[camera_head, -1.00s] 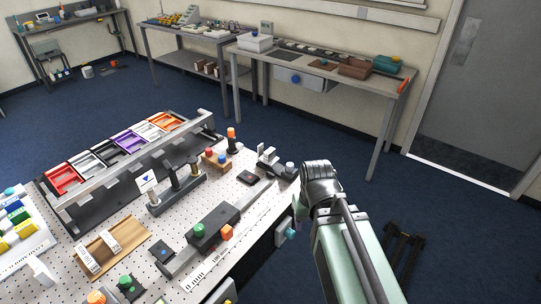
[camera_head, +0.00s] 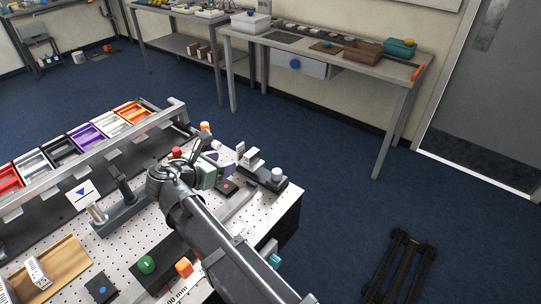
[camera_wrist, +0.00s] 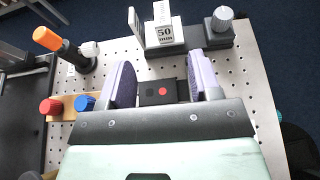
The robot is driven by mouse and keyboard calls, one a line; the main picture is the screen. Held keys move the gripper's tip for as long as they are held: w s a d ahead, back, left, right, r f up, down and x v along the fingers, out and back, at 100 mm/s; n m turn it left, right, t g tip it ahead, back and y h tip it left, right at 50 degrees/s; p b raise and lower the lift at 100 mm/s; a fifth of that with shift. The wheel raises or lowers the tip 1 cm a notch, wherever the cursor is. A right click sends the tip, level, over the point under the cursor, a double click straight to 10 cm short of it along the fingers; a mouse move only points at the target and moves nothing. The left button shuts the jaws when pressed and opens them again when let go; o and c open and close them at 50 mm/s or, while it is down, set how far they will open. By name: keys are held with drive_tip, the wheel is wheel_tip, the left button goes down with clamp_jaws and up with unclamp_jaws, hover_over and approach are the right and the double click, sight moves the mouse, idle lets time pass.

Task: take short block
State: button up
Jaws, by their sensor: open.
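A white block marked "50 mm" (camera_wrist: 165,36) stands on a grey and white fixture in the wrist view, straight ahead of my fingers. It also shows in the head view (camera_head: 251,158) near the far right corner of the pegboard table. It is the likely short block, but I cannot be sure. My gripper (camera_wrist: 160,62) is open, with purple-padded fingers apart and nothing held between them. In the head view my gripper (camera_head: 229,158) is just left of the fixture. A black piece with a red dot (camera_wrist: 160,92) lies below, between the fingers in the picture.
An orange-topped post (camera_wrist: 62,47) and red (camera_wrist: 50,106) and blue knobs (camera_wrist: 85,102) are left of the fingers. A grey knob (camera_wrist: 221,18) is right of the block. A wooden tray (camera_head: 68,258) with a white block (camera_head: 37,270) lies at front left.

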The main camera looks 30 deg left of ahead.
sight(248, 155)
drive_tip(key=b+x, duration=0.1)
drive_tip(key=x, duration=0.4)
drive_tip(key=shift+s+f+b, duration=0.1)
drive_tip(key=shift+f+b, duration=0.05)
drive_tip(key=shift+b, duration=0.25)
drive_tip(key=shift+w, duration=0.25)
drive_tip(key=b+x, duration=0.1)
drive_tip(key=x, duration=0.4)
drive_tip(key=shift+w+d+b, duration=0.1)
drive_tip(key=shift+d+b, duration=0.1)
drive_tip(key=shift+b, duration=0.15)
drive_tip(key=shift+r, duration=0.2)
clamp_jaws()
wheel_tip(248, 155, up, 20)
drive_tip(key=p, duration=2)
